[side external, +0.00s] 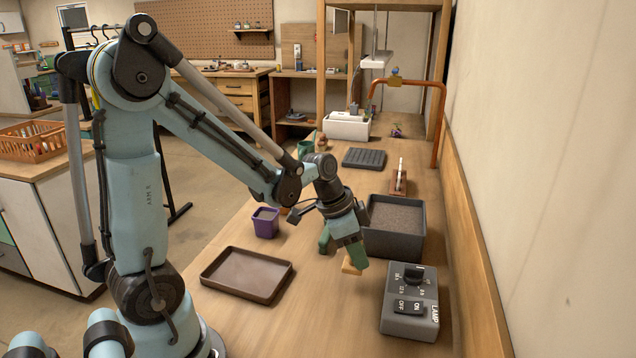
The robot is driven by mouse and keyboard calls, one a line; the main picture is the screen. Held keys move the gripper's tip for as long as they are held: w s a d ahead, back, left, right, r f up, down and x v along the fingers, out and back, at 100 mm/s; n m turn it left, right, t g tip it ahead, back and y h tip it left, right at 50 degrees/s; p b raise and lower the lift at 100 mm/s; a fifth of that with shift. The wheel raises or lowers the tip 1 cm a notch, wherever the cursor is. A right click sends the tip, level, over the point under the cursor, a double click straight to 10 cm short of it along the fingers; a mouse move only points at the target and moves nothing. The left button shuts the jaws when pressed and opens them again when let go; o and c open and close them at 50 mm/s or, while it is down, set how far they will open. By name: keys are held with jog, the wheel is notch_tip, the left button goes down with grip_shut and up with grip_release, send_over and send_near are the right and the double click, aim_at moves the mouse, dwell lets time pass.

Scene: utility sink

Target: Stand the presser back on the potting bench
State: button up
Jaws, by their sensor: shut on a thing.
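The potting bench (330,325) is the long wooden top running away from me along the right wall. My gripper (344,248), with green fingers, is low over its middle, just left of the dark soil-filled tub. It is shut on a pale wooden piece (352,267), which looks like the presser. Only the lower part of the presser shows below the fingers; the rest is hidden by the gripper. I cannot tell whether its underside touches the bench.
The soil tub (375,242) is close at the right, with a grey lamp switch box (410,325) in front. A brown tray (247,275) and a purple pot (266,225) lie left. A ribbed black tray (364,158) and wooden stand (398,186) are behind. Bare bench lies between brown tray and box.

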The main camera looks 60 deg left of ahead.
jog(key=shift+f, duration=2.05)
jog(key=o, duration=1.1)
jog(key=shift+f, duration=0.15)
jog(key=shift+c, duration=0.2)
jog(key=v, duration=1.2)
jog(key=s+d+r+n+t+y, duration=0.1)
jog(key=s+d+n+t+y, duration=0.1)
jog(key=d+n, duration=0.3)
jog(key=shift+s+d+t, duration=0.6)
jog(key=shift+s+d, duration=0.2)
jog(key=shift+r, duration=0.1)
